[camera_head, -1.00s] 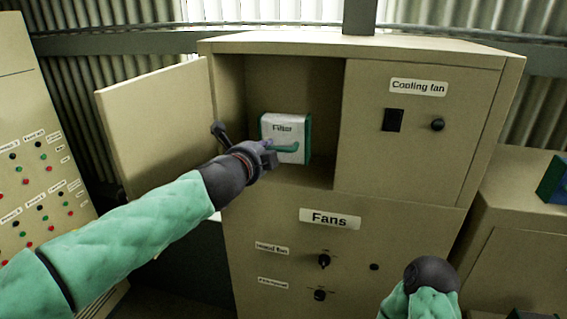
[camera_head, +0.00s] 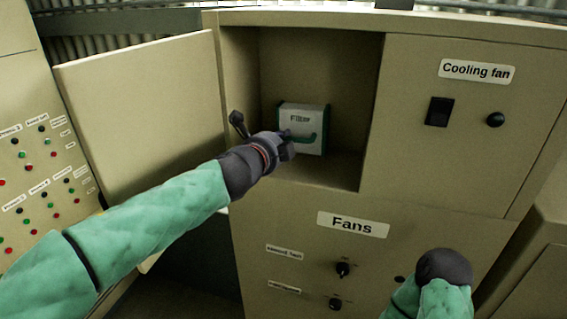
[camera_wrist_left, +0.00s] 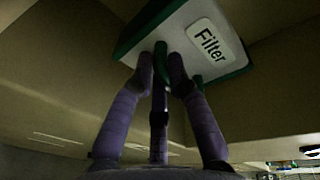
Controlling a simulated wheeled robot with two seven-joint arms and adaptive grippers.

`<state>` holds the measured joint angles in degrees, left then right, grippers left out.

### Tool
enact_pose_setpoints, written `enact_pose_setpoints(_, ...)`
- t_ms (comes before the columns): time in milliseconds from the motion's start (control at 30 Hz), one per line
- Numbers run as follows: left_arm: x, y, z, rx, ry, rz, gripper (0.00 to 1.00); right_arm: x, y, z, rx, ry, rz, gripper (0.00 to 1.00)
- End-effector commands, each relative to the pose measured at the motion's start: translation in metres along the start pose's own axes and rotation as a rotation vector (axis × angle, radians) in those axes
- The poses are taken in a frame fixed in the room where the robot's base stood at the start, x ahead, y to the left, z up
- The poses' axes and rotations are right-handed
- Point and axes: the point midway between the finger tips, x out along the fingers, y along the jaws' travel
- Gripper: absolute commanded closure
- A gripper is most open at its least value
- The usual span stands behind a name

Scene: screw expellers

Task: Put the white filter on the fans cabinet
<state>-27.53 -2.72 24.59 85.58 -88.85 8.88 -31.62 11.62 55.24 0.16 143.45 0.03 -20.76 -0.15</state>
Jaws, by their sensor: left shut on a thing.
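The white filter (camera_head: 304,118) has green edges and a green handle (camera_head: 303,138). It stands inside the open upper-left compartment of the fans cabinet (camera_head: 300,245), which bears a "Fans" label. My left gripper (camera_head: 290,146) reaches into the front of the compartment and is shut on the filter's handle. The left wrist view shows the gripper's purple fingers (camera_wrist_left: 163,68) closed around the green handle, with the filter (camera_wrist_left: 185,35) just beyond them. My right arm's dark end (camera_head: 443,268) shows at the lower right; its fingers are hidden.
The compartment's door (camera_head: 145,105) stands open to the left. A closed panel (camera_head: 470,130) with the "Cooling fan" label, a switch and a knob is right of the compartment. A control panel (camera_head: 35,170) with several buttons stands at far left.

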Motion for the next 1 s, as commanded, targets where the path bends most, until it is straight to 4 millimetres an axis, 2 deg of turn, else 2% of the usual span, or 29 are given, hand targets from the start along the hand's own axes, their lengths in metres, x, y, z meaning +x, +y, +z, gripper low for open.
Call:
enact_pose_setpoints(300, 0.006, 0.034, -0.008, 0.001, -0.002, -0.001, 1.0, 0.023, 0.008, -0.002, 0.0, 0.001, 0.0, 0.56)
enact_pose_setpoints(400, 0.007, 0.04, -0.009, 0.001, -0.002, -0.001, 1.0, 0.026, 0.009, -0.002, 0.0, 0.001, 0.0, 0.56)
enact_pose_setpoints(800, 0.008, 0.043, -0.01, 0.0, -0.001, -0.001, 1.0, 0.028, 0.01, -0.002, 0.0, 0.002, 0.0, 0.56)
enact_pose_setpoints(833, 0.008, 0.042, -0.01, 0.001, -0.001, 0.0, 0.74, 0.027, 0.009, -0.002, 0.0, 0.001, 0.0, 0.56)
enact_pose_setpoints(900, 0.008, 0.042, -0.01, 0.001, -0.001, 0.0, 0.59, 0.026, 0.009, -0.002, 0.0, 0.001, 0.0, 0.56)
enact_pose_setpoints(1000, 0.008, 0.042, -0.01, 0.001, -0.001, 0.0, 0.59, 0.026, 0.009, -0.002, 0.0, 0.001, 0.0, 0.56)
